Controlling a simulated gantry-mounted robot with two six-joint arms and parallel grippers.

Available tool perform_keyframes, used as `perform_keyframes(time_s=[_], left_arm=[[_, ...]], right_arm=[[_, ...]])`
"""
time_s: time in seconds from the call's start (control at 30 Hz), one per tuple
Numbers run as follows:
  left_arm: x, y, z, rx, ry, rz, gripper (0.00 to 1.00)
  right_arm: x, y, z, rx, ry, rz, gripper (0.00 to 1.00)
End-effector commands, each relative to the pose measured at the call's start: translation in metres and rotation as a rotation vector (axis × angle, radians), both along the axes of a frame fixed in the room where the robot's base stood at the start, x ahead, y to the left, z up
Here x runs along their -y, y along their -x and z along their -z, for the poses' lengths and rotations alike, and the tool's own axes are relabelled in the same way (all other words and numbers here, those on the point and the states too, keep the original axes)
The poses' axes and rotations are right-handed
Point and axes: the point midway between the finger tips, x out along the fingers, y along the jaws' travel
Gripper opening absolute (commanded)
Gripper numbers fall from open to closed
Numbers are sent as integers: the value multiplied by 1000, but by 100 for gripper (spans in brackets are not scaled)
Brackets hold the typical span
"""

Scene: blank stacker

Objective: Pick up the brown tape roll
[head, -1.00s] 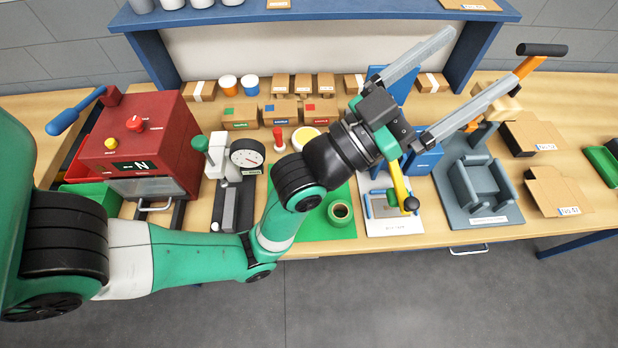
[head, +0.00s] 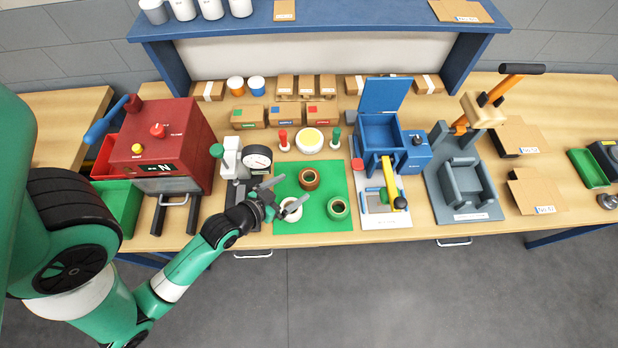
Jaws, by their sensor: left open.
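The brown tape roll (head: 309,180) lies flat at the back of the green mat (head: 318,230). A green tape roll (head: 339,208) lies at the mat's front right. A cream-white tape roll (head: 290,211) lies at the front left, partly covered by my left gripper. My left gripper (head: 292,194) is open and empty, its fingers pointing right over the mat's left part. It is to the left and front of the brown roll in the picture; its height above the mat is hard to tell. My right gripper is not in view.
A dial gauge stand (head: 257,159) stands left of the mat. Behind the mat are a yellow-topped round dish (head: 309,140) and red and green stamps. A blue open box (head: 381,133) and a white board are to the right. A red machine (head: 160,140) is at left.

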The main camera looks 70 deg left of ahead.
Motion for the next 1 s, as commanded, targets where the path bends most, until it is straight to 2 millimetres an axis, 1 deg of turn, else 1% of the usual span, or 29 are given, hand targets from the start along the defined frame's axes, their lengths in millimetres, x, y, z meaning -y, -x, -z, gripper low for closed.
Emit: perform_keyframes(time_s=[0.03,0.13,0.23,0.37,0.43,0.6,0.7,0.8,0.97,1.0], left_arm=[[-5,-9,7,4,-1,1,100],[-12,-23,15,2,-2,1,100],[-16,-31,19,2,-1,1,100],[-17,-33,20,1,-1,1,100],[-19,-37,23,1,-1,1,100],[-32,-60,38,2,-2,1,100],[-37,-69,43,2,-1,1,100],[-39,-72,44,2,-1,1,100],[-39,-72,43,1,-1,1,100],[-39,-72,43,1,-1,1,93]], right_arm=[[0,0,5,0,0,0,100],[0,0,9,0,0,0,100],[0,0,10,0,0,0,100],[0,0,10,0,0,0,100],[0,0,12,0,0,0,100],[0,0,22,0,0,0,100],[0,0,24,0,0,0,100],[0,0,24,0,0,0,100],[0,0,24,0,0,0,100],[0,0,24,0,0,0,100]])
